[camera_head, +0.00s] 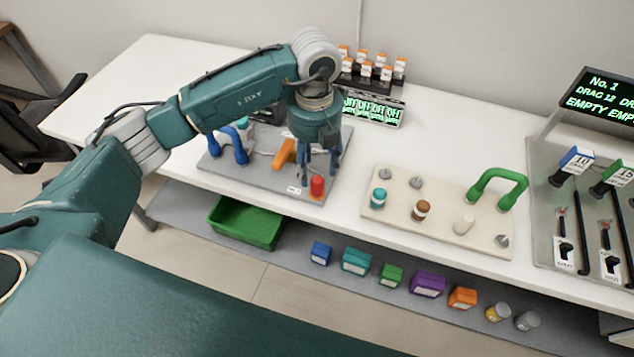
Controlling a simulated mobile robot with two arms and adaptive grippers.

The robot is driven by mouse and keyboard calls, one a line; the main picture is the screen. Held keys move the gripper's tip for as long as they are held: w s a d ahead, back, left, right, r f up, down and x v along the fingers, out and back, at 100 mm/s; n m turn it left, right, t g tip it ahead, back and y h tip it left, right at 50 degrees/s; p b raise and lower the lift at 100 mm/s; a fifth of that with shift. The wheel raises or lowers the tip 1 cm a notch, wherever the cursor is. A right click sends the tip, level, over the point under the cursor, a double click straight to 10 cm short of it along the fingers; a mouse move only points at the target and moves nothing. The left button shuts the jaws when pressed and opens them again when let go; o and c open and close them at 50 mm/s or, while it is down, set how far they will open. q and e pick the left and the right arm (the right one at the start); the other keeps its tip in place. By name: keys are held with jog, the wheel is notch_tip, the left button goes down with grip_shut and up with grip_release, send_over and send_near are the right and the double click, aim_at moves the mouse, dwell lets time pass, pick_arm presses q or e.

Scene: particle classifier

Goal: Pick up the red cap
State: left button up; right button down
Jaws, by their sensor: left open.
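The red cap (317,185) is a small red cylinder standing near the front right corner of a grey board (262,180) on the white table. My left gripper (318,178) points down from above, its dark teal fingers spread at the cap. One finger is to the cap's left and the other to its right and slightly behind. The jaws are open, and I cannot tell whether a finger touches the cap. My right gripper is not in view.
A cream board (440,228) with small jars and a green handle (499,184) is to the right. A green bin (246,222) and several coloured boxes sit on the lower shelf.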

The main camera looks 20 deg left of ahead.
aim_at(318, 178)
pick_arm(q)
jog(key=shift+s+d+f, duration=0.1)
jog(key=shift+f, duration=0.3)
jog(key=f+p, duration=0.2)
jog(key=f, duration=0.1)
jog(key=shift+d+f, duration=0.2)
jog(key=shift+f, duration=0.55)
jog(key=c, duration=1.1)
